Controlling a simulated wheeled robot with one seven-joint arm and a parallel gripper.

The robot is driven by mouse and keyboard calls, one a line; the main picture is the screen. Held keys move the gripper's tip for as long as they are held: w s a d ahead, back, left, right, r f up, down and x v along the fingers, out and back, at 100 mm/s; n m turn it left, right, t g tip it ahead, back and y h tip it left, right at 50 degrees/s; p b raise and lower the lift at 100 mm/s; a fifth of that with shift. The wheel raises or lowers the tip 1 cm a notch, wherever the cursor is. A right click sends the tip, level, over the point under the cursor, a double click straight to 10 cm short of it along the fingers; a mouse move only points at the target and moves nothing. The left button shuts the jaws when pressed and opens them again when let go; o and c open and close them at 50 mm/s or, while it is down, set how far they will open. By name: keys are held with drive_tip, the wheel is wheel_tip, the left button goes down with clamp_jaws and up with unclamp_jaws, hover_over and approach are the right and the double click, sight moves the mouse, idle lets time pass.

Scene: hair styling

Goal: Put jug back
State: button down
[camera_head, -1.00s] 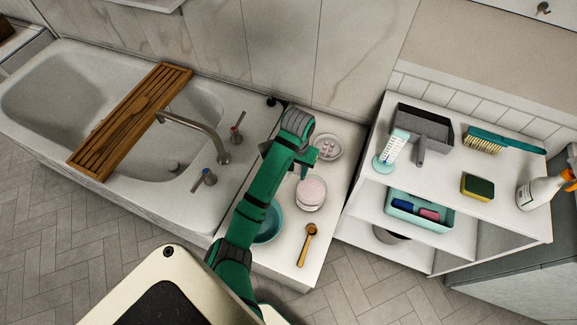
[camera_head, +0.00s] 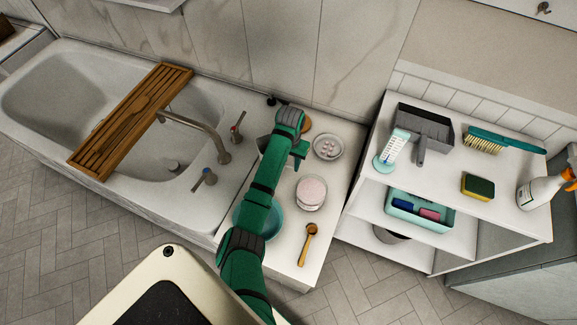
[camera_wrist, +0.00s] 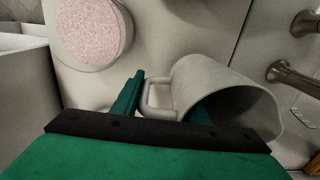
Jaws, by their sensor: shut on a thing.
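The jug (camera_wrist: 228,88) is pale grey with a loop handle. In the wrist view it lies tilted across the right half, its wide mouth towards the lower right. My gripper (camera_wrist: 165,100) is shut on the jug at its handle side, one green finger left of the handle and the other by the body and mouth. The exact contact is partly hidden. In the head view my gripper (camera_head: 298,150) is over the back of the white counter, and the arm hides most of the jug.
On the counter (camera_head: 285,265) are a teal bowl (camera_head: 268,222), a pink-topped round container (camera_head: 311,192), a wooden scoop (camera_head: 308,243) and a dish with small balls (camera_head: 327,147). The bathtub with its tap (camera_head: 205,135) is left. A shelf unit (camera_head: 445,185) with cleaning things is right.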

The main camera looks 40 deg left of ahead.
sight(289, 166)
drive_tip(key=shift+w+a+f, duration=0.15)
drive_tip(key=shift+a+f, duration=0.1)
drive_tip(key=shift+f, duration=1.65)
drive_tip(key=shift+f, duration=0.1)
drive_tip(key=c, duration=1.1)
unclamp_jaws()
wheel_tip(289, 166, up, 12)
drive_tip(key=shift+r, duration=0.15)
